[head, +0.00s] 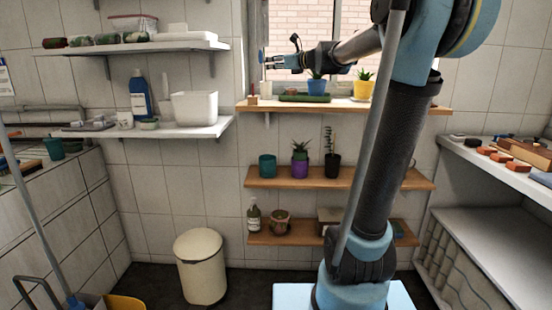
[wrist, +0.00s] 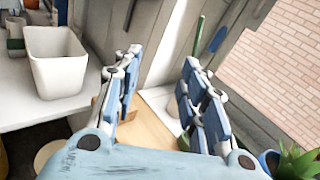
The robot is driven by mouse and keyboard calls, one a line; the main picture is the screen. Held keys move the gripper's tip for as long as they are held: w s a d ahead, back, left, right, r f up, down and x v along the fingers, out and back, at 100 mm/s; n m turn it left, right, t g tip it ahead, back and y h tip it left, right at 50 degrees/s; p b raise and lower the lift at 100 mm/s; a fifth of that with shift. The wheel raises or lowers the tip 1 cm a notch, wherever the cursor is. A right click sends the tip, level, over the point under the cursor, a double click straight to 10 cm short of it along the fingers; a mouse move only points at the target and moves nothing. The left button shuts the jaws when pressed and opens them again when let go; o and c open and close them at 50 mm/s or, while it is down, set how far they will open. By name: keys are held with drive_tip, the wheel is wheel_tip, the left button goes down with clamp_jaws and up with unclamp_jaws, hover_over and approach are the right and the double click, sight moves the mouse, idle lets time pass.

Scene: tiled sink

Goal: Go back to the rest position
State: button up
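My gripper (head: 268,60) is at the end of my raised arm, in front of the window and above the left part of the top wooden shelf (head: 405,107) in the head view. It points to the left. In the wrist view my gripper (wrist: 162,60) has its two fingers apart. Nothing is held between them; the shelf end and wall show through the gap.
A blue pot plant (head: 317,86), a yellow pot plant (head: 362,88) and a green tray (head: 305,97) stand below my arm. A white bin (head: 195,108) stands on the left shelf; it also shows in the wrist view (wrist: 57,65). Lower shelves hold more pots.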

drive_tip(key=s+d+f+n+g+h, duration=0.25)
drive_tip(key=s+f+n, duration=0.45)
drive_tip(key=s+f, duration=0.45)
drive_tip(key=s+d+f+n+g+h, duration=0.2)
drive_tip(key=s+f+n+g, duration=0.2)
drive_tip(key=s+f+n, duration=0.55)
drive_tip(key=s+d+f+n+g+h, duration=0.1)
drive_tip(key=s+d+f+n+h, duration=0.1)
drive_tip(key=s+d+f, duration=0.3)
drive_tip(key=s+d+f+n+g+h, duration=0.1)
drive_tip(key=s+d+f+n+h, duration=0.2)
drive_tip(key=s+f, duration=0.6)
drive_tip(key=s+d+f+n+g+h, duration=0.1)
drive_tip(key=s+d+f+n+h, duration=0.2)
drive_tip(key=s+d+f, duration=0.4)
wheel_tip(320, 180, down, 4)
drive_tip(key=shift+d+f+n+g, duration=0.1)
drive_tip(key=shift+d+n+g, duration=0.2)
drive_tip(key=shift+n, duration=0.25)
drive_tip(key=shift+c, duration=0.7)
drive_tip(key=shift+s, duration=0.1)
